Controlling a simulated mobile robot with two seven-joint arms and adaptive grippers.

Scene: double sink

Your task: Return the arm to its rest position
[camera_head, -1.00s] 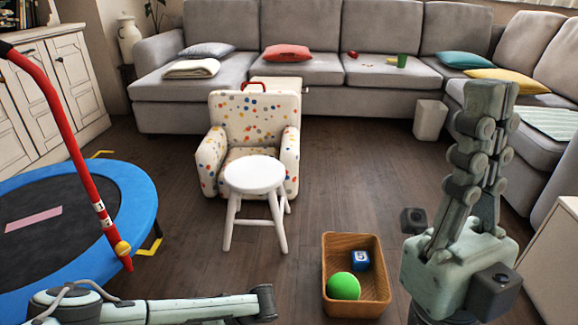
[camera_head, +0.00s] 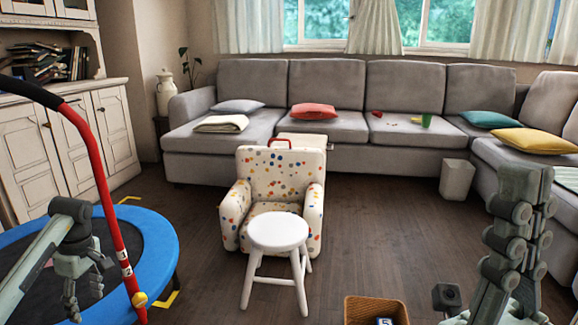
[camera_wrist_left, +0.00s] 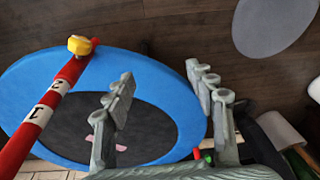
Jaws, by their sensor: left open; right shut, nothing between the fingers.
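My left gripper (camera_head: 85,292) is at the lower left of the head view, pointing down in front of the blue-rimmed trampoline (camera_head: 160,255). Its fingers (camera_wrist_left: 163,82) are spread and empty in the left wrist view, with the trampoline (camera_wrist_left: 50,75) behind them. My right gripper (camera_head: 525,180) stands upright at the right edge of the head view. Its fingers are together with nothing between them.
A red pole (camera_head: 97,175) rises close beside my left gripper. A white stool (camera_head: 278,232) stands before a dotted armchair (camera_head: 275,175). Open floor (camera_head: 390,230) lies right of the stool.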

